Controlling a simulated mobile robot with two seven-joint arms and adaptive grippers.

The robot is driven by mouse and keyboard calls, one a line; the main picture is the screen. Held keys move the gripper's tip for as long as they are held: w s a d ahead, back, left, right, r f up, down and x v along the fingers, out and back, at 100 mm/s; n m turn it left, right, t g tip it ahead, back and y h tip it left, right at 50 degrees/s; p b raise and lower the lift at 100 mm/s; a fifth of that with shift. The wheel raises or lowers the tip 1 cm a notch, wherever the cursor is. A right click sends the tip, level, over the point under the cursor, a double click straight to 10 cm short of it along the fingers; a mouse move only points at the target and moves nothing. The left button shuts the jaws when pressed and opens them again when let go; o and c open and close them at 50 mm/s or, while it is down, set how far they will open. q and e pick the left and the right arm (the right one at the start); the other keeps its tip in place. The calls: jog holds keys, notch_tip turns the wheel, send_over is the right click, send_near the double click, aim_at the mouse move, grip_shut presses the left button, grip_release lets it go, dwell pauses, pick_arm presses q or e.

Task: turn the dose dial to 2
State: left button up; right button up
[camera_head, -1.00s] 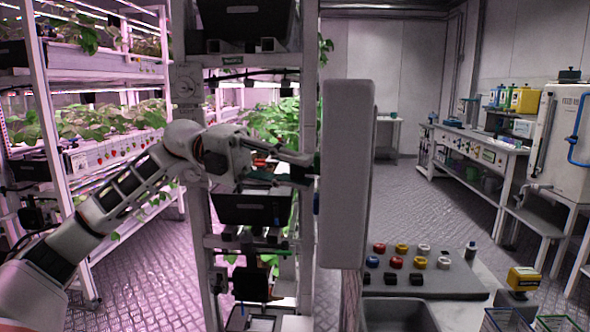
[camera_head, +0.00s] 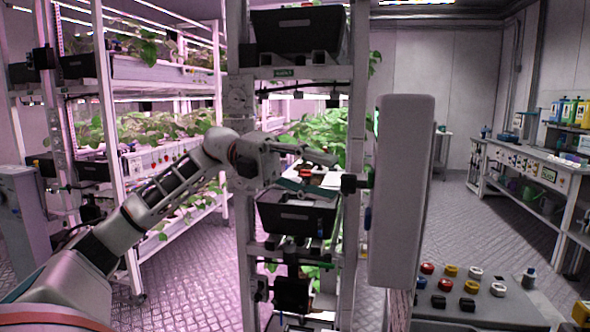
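No dose dial with readable numbers can be made out. A small pale round part (camera_head: 238,98) sits on the left post of the near rack, too small to read. My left gripper (camera_head: 328,158) reaches in from the left, in front of the near rack, above a black bin and left of a tall grey box. It is seen from the side and small, so its fingers cannot be told open or shut. Nothing can be seen held in it. My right gripper is not in view.
The tall grey box (camera_head: 403,200) stands close in front at right of centre. The near rack holds black bins (camera_head: 297,216). A workbench (camera_head: 520,165) stands far right. Floor between is clear.

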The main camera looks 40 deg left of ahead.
pick_arm(q)
jog(key=s+a, duration=0.1)
jog(key=a, duration=0.6)
jog(key=shift+r, duration=0.35)
jog(key=shift+s, duration=0.1)
